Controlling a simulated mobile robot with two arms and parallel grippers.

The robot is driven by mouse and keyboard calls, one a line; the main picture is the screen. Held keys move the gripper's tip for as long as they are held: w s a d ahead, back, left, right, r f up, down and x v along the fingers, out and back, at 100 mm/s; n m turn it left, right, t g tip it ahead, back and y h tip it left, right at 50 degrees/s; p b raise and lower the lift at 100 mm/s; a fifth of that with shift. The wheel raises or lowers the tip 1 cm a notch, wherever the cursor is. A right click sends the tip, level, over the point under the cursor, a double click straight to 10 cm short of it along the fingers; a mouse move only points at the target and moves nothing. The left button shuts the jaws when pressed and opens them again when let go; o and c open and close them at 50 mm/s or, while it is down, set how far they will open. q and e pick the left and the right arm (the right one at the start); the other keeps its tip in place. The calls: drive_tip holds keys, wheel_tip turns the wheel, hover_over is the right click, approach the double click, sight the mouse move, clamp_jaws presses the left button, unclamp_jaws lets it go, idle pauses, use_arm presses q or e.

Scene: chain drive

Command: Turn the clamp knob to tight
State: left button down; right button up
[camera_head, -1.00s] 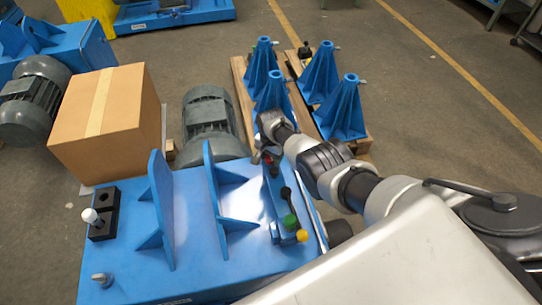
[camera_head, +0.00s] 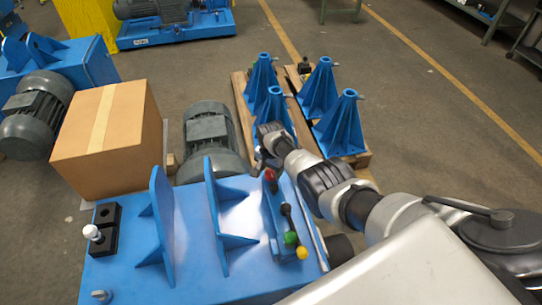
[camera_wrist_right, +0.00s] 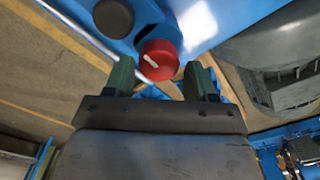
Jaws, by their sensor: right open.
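The red knob (camera_wrist_right: 158,60) with a white pointer line on its face looks like the clamp knob. It also shows in the head view (camera_head: 270,175), at the far end of a blue bracket (camera_head: 275,215) on the blue base plate (camera_head: 190,270). My right gripper (camera_wrist_right: 160,72) is open, its two green-grey fingers on either side of the red knob in the wrist view. Whether they touch it cannot be told. In the head view the right gripper (camera_head: 262,160) is small and close to the knob. My left gripper is not in view.
Green (camera_head: 291,238) and yellow (camera_head: 302,253) knobs sit nearer on the bracket. A black round knob (camera_wrist_right: 113,18) is beside the red one. A grey motor (camera_head: 212,140), a cardboard box (camera_head: 110,140) and blue stands (camera_head: 340,125) on a pallet lie around.

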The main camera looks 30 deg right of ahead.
sight(271, 172)
wheel_tip(271, 172, up, 8)
drive_tip(key=p, duration=0.2)
drive_tip(key=shift+p, duration=0.35)
drive_tip(key=shift+r, duration=0.5)
